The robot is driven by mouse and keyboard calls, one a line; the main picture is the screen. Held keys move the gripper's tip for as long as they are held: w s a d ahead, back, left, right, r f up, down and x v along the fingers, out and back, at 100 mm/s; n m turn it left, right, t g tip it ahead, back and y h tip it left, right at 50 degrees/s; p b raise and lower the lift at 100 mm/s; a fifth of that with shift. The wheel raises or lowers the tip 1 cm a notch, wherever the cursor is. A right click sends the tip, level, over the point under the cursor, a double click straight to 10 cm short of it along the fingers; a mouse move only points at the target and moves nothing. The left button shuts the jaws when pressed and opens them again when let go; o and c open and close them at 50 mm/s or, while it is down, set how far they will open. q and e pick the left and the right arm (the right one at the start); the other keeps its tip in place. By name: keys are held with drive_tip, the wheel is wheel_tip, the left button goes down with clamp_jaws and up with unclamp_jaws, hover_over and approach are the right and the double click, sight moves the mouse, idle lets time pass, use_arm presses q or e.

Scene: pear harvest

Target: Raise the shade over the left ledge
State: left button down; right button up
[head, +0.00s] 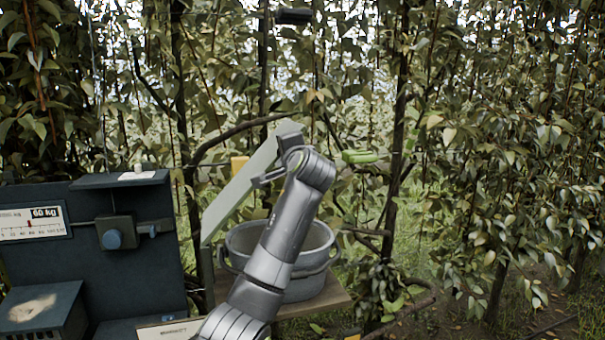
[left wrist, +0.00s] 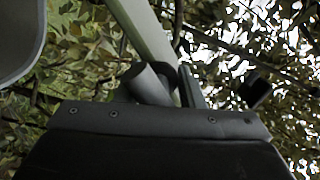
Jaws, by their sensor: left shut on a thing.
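The shade (head: 238,192) is a pale grey-green flat panel in the head view. It stands steeply tilted, its lower end at the left and its upper end at the right, above the left part of a grey pot. My left gripper (head: 263,178) is at the panel's right side, shut on a part of the shade that its fingers mostly hide. In the left wrist view a pale bar of the shade (left wrist: 146,32) runs up from the fingers (left wrist: 165,85), and a grey cylinder (left wrist: 147,84) lies at them. My right gripper is not in view.
The grey two-handled pot (head: 310,285) stands on a wooden ledge (head: 335,301). A dark scale housing (head: 125,270) with a 60 kg dial (head: 35,222) fills the lower left. A yellow block (head: 239,164) shows behind the shade. Leafy branches surround everything; a green object (head: 359,157) is right of my arm.

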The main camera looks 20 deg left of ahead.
use_arm(q)
drive_tip(key=s+a+r+n+b, duration=0.1)
drive_tip(key=s+a+r+n, duration=0.3)
drive_tip(key=a, duration=0.3)
drive_tip(key=s+a+r+n+b, duration=0.1)
drive_tip(key=s+a+r+n, duration=0.3)
drive_tip(key=s+a, duration=0.2)
drive_tip(key=shift+s+a+r+b, duration=0.2)
drive_tip(key=shift+s+a+b, duration=0.15)
drive_tip(key=shift+a, duration=0.9)
drive_tip(key=c, duration=1.3)
unclamp_jaws()
drive_tip(key=shift+w, duration=0.1)
drive_tip(key=shift+o, duration=1.3)
drive_tip(key=shift+a+f, duration=0.2)
